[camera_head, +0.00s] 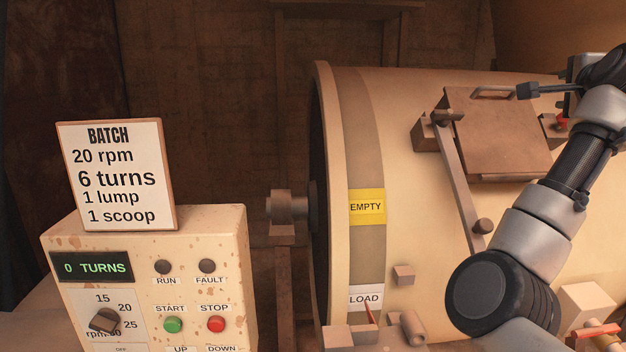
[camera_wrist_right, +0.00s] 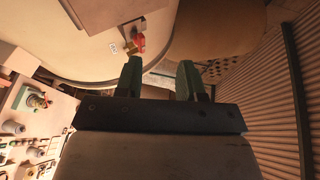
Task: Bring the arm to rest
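My right arm comes in from the right in the head view, bent, with its wrist at the upper right. My right gripper (camera_head: 528,90) is in front of the drum's upper right part, close to the handle of the brown hatch lid (camera_head: 500,135); contact cannot be told. In the right wrist view the two green-tipped fingers of the gripper (camera_wrist_right: 159,78) stand apart with nothing between them. The large cream drum (camera_head: 400,180) carries a yellow EMPTY label (camera_head: 367,207) and a white LOAD label (camera_head: 365,298). My left gripper is not in view.
A control box (camera_head: 215,245) stands at the left with a display (camera_head: 92,267) reading 0 TURNS. A BATCH card (camera_head: 115,175) stands on it. A long lever (camera_head: 460,180) lies along the lid's left side. Several small items crowd a surface (camera_wrist_right: 35,125) in the wrist view.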

